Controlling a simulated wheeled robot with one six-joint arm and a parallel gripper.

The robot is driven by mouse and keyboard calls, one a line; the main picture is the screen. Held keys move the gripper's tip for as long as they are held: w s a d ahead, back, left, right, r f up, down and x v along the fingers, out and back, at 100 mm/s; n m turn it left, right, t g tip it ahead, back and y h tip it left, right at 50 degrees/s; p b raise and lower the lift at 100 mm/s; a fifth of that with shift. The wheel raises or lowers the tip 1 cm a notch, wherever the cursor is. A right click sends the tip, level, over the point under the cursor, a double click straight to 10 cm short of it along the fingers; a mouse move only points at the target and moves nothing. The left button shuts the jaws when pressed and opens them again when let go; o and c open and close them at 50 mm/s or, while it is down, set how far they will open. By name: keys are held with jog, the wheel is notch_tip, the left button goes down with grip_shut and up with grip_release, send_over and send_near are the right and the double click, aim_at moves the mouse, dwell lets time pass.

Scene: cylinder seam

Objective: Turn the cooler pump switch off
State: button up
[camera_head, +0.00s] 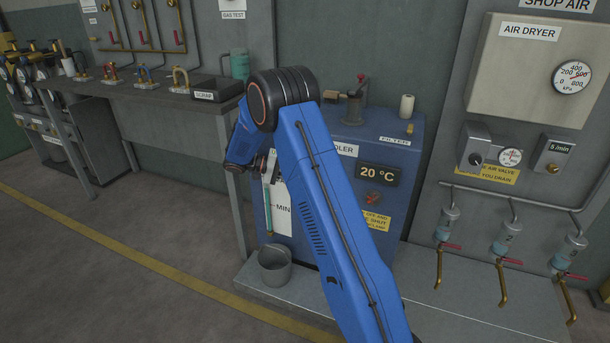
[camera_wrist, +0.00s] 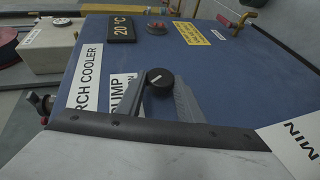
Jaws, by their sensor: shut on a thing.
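The blue cooler cabinet (camera_head: 405,150) stands behind my blue arm in the head view; its front fills much of the wrist view (camera_wrist: 230,75). The pump switch (camera_wrist: 160,77) is a round black knob with a pale pointer line, beside a partly covered PUMP label (camera_wrist: 122,95) in the wrist view. My gripper (camera_wrist: 159,88) is shut on this knob, one grey finger on each side. The pointer lies slanted in the wrist picture; which marking it points at cannot be read. In the head view my arm hides the knob and the fingers.
The cooler front also bears a 20 °C display (camera_head: 379,174), a red knob (camera_head: 372,197), a yellow notice (camera_head: 377,219) and a sight tube (camera_head: 267,208) by a MIN label. A bucket (camera_head: 274,265) stands at its foot. A bench (camera_head: 150,95) is left, brass drain valves (camera_head: 502,275) right.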

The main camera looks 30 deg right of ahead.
dwell(0.5)
jog(key=o, duration=1.1)
jog(key=shift+c, duration=0.2)
jog(key=v, duration=1.7)
jog(key=shift+w+a, duration=0.15)
jog(key=shift+a, duration=0.05)
